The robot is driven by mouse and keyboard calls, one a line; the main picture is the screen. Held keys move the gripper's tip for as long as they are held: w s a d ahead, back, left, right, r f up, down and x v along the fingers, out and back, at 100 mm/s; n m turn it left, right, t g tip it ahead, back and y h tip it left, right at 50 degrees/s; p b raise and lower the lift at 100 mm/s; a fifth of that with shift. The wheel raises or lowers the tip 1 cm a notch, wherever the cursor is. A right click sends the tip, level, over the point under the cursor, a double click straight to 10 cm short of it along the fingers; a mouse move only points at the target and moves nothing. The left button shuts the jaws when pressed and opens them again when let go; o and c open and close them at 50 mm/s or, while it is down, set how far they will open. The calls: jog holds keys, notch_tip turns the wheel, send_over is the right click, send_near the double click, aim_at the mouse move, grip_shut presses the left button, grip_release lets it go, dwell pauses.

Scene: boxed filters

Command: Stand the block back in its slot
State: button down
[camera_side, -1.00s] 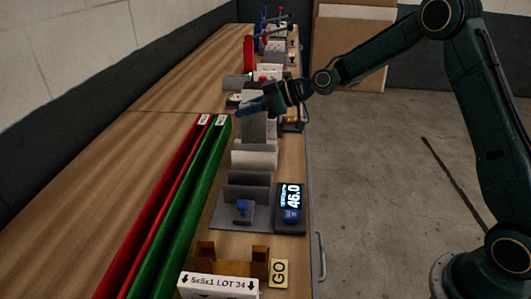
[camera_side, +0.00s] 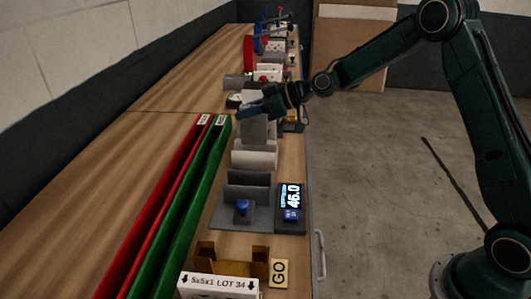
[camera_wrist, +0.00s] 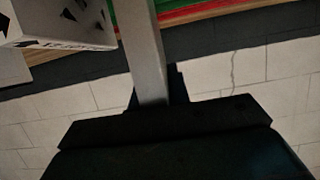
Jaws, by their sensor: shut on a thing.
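A light grey flat block (camera_side: 254,131) stands upright under my gripper in the side view. My gripper (camera_side: 256,109) is shut on its upper part. In the wrist view the grey block (camera_wrist: 143,45) is seen edge-on, running up from between the jaws (camera_wrist: 153,100). Whether the block's lower end is in a slot or above it is hidden behind a pale rounded piece (camera_side: 254,160) in the side view. I cannot tell which slot is the block's own.
Dark grey stands (camera_side: 247,190) with a blue knob and a display reading 46.0 (camera_side: 290,204) are nearer the camera. Red (camera_side: 155,205) and green (camera_side: 180,215) rails run along the left. A white box (camera_wrist: 60,22) shows upper left in the wrist view.

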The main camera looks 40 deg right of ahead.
aim_at(248, 143)
jog(key=shift+f, duration=2.55)
dwell(1.1)
jog(key=shift+r, duration=0.15)
jog(key=shift+r, duration=4.15)
jog(key=shift+w+a+r, duration=0.1)
jog(key=shift+r, duration=0.4)
notch_tip(248, 143, up, 15)
jog(key=m+t+h, duration=0.3)
jog(key=m+h, duration=0.1)
jog(key=shift+d+m+h, duration=0.3)
jog(key=shift+d, duration=0.05)
